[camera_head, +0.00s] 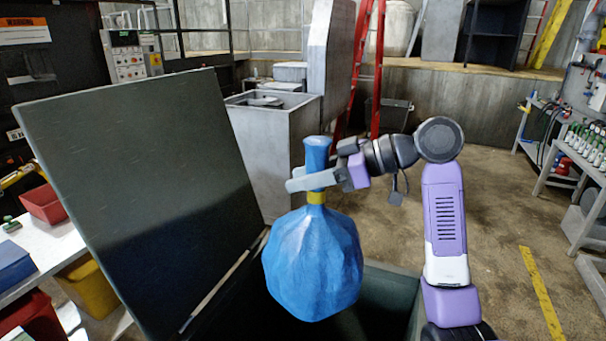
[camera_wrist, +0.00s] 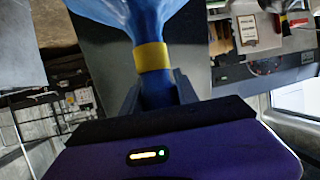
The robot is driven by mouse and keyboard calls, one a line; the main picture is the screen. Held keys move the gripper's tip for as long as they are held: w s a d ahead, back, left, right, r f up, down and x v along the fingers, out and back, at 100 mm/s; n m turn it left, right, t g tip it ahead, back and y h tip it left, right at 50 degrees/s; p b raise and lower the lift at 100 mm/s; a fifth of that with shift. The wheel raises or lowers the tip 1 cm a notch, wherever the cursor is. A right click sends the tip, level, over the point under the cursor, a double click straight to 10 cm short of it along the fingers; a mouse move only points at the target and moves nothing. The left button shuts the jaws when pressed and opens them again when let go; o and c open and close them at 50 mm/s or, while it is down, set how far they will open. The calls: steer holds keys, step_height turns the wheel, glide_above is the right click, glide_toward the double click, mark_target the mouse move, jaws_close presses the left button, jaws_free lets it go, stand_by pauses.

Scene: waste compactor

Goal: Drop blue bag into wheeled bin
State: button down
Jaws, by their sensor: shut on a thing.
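A blue bag (camera_head: 313,262) with a yellow tie hangs upright from my gripper (camera_head: 305,182). My gripper is shut on the bag's neck, just above the tie. The neck and tie of the bag (camera_wrist: 152,58) also show in the wrist view, between the fingers of my gripper (camera_wrist: 158,95). The dark green wheeled bin (camera_head: 392,297) stands below and behind the bag, with its lid (camera_head: 140,175) swung open to the left. The bag hangs over the bin's opening and hides much of it. The bin's wheels are out of view, and I cannot tell the bag's exact height over the rim.
A grey metal cabinet (camera_head: 272,150) stands behind the bin, with a red ladder (camera_head: 366,70) beyond it. A white table (camera_head: 60,255) with a red tray (camera_head: 43,203) is at the left. Open floor (camera_head: 500,220) lies to the right, before a bench with bottles.

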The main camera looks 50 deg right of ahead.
steer(key=shift+f+b, duration=0.5)
steer(key=shift+f, duration=0.5)
steer(key=c, duration=0.8)
jaws_free()
steer(key=shift+c, duration=0.2)
steer(key=shift+f, duration=0.1)
steer(key=shift+s, duration=0.1)
steer(key=b+v, duration=0.1)
steer(key=v, duration=0.6)
steer(key=shift+s+d+b, duration=0.2)
steer(key=shift+s+b, duration=0.05)
steer(key=shift+b, duration=0.1)
